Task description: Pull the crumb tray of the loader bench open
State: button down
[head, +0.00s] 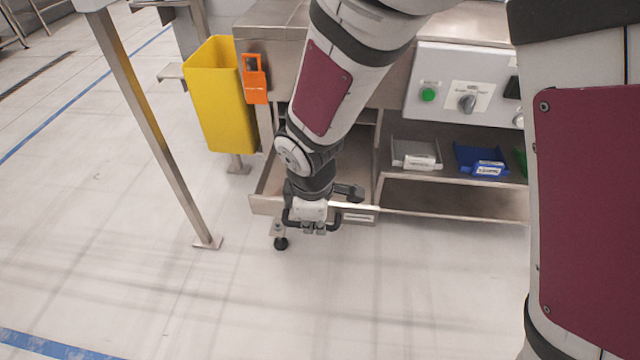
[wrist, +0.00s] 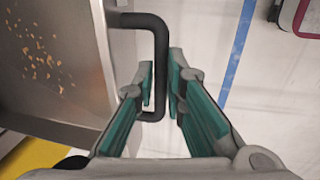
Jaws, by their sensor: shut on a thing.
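The crumb tray (head: 262,203) is a shallow metal tray low at the left of the loader bench (head: 275,38). Its interior is exposed in front of the bench body, and the wrist view shows brown crumbs on the tray floor (wrist: 75,90). A black bar handle (wrist: 158,38) stands out from its front wall. My gripper (head: 313,228) is at this handle, fingers pointing down. In the wrist view my gripper (wrist: 160,85) has its two teal-padded fingers on either side of the handle bar, shut on it. My wrist hides part of the tray in the head view.
A yellow bin (head: 218,95) and an orange bracket (head: 255,80) are at the bench's left side. A metal post (head: 150,120) stands on the floor at left. Grey (head: 415,153) and blue (head: 480,160) small bins sit right of the tray. Floor in front is clear.

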dwell(0.3)
jog(key=c, duration=1.7)
grip_release()
jog(key=shift+o, duration=0.2)
jog(key=shift+r, duration=0.1)
notch_tip(320, 180, up, 12)
jog(key=s, duration=0.2)
jog(key=shift+s+f, duration=0.15)
jog(key=shift+f, duration=0.05)
